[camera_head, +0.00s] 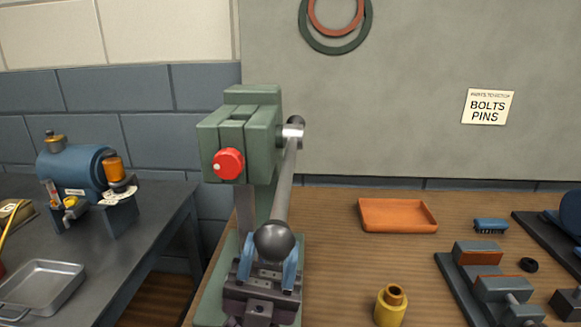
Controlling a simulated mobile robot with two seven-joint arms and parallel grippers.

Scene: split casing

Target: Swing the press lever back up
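The green arbor press (240,140) stands on the left end of the wooden bench. Its grey press lever (285,185) runs from the hub (291,132) at the upper right of the press down to a large dark ball knob (274,241). The lever points down.
An orange tray (397,228), a yellow bushing (390,305) and a blue brush (491,225) are on the bench (335,262). Vise-like blocks (485,258) stand at right. A dark table at left bears a blue machine (80,170) and a metal tray (42,286).

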